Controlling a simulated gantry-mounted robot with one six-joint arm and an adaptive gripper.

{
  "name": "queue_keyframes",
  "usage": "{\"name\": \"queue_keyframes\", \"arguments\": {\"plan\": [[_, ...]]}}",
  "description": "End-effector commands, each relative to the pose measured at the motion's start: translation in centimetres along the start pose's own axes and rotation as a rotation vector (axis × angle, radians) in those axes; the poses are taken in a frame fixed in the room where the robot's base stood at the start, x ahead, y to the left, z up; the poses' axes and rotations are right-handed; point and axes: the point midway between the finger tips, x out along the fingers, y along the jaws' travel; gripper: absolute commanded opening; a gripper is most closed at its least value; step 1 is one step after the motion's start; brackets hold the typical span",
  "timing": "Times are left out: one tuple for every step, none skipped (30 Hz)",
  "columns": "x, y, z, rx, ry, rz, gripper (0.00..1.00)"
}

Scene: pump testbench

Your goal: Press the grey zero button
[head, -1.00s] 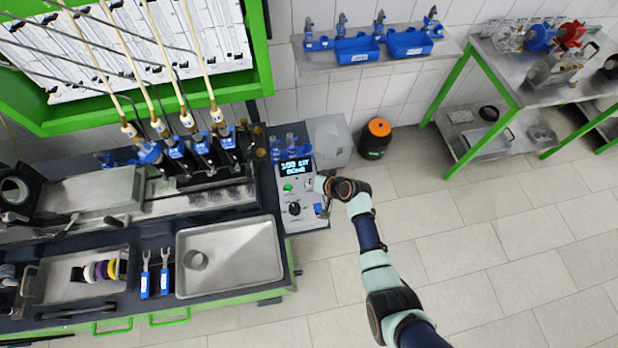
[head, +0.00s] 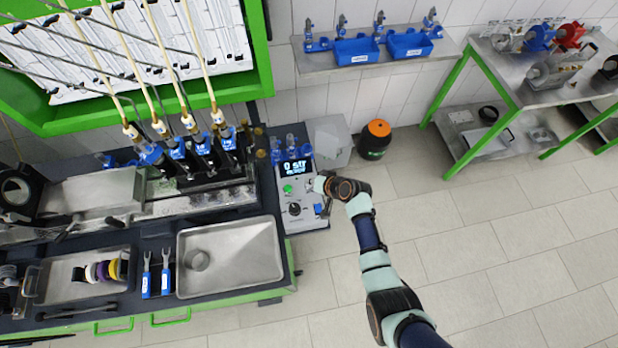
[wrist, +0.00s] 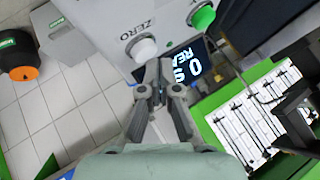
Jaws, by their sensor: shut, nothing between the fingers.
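The control box (head: 309,212) stands at the right end of the dark bench. In the wrist view, its pale grey round button (wrist: 143,49) sits beside the printed word ZERO. The green button (wrist: 203,17) is to its right, and the lit display (wrist: 188,66) shows a 0 and partly cut-off text. My gripper (wrist: 158,72) is shut and empty, its fingertips close by the lower right edge of the grey button. I cannot tell whether they touch it. In the head view, the display (head: 297,168) reads 0 on top, and my gripper (head: 322,185) hides the grey button.
A black selector knob (head: 295,209) is on the box's front. A steel tray (head: 262,275) lies on the bench to the left. A black bin with an orange lid (head: 375,139) stands on the floor behind. The tiled floor to the right is open.

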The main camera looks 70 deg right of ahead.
Motion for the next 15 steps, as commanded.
{"name": "queue_keyframes", "arguments": {"plan": [[-0.43, -0.32, -0.31, 0.000, 0.000, 0.000, 0.00], [-0.51, -0.37, -0.36, 0.000, 0.000, 0.000, 0.00], [-0.56, -0.41, -0.40, 0.000, 0.000, 0.000, 0.00], [-0.56, -0.41, -0.40, 0.000, 0.000, 0.000, 0.00], [-0.55, -0.40, -0.39, 0.000, 0.001, 0.000, 0.00], [-0.51, -0.37, -0.37, 0.000, 0.001, 0.000, 0.00], [-0.49, -0.36, -0.35, 0.000, 0.001, 0.000, 0.00], [-0.48, -0.35, -0.35, 0.000, 0.001, 0.000, 0.00], [-0.48, -0.35, -0.35, 0.000, 0.001, 0.000, 0.00], [-0.48, -0.35, -0.36, 0.000, 0.001, 0.000, 0.00], [-0.48, -0.35, -0.36, 0.000, 0.001, 0.000, 0.00], [-0.51, -0.38, -0.39, 0.000, 0.001, 0.000, 0.00], [-0.58, -0.42, -0.44, 0.000, 0.001, 0.000, 0.00], [-0.68, -0.50, -0.52, 0.000, 0.001, 0.000, 0.00], [-0.87, -0.64, -0.66, 0.000, 0.001, 0.000, 0.00]]}}
